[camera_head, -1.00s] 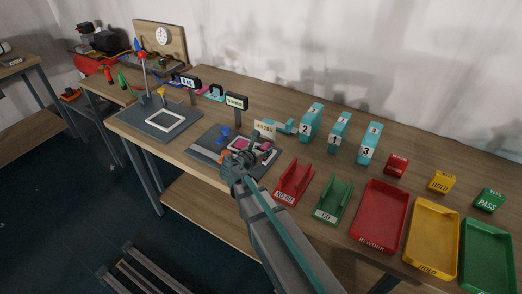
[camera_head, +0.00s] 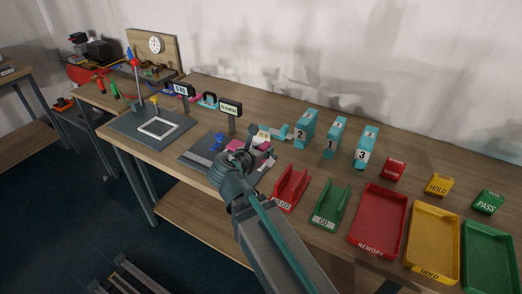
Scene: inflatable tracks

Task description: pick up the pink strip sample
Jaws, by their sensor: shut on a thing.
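My gripper is shut on the strip. My own wrist hides the jaws and part of the strip, so the exact contact and any gap under the strip cannot be seen.
A digital display (camera_head: 230,108) stands behind the plate. The red (camera_head: 290,189) and green (camera_head: 330,203) channel gauges are to the right, before the red rework tray (camera_head: 378,220). Numbered teal blocks (camera_head: 335,136) stand behind. A grey plate with a white frame (camera_head: 150,126) lies left.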

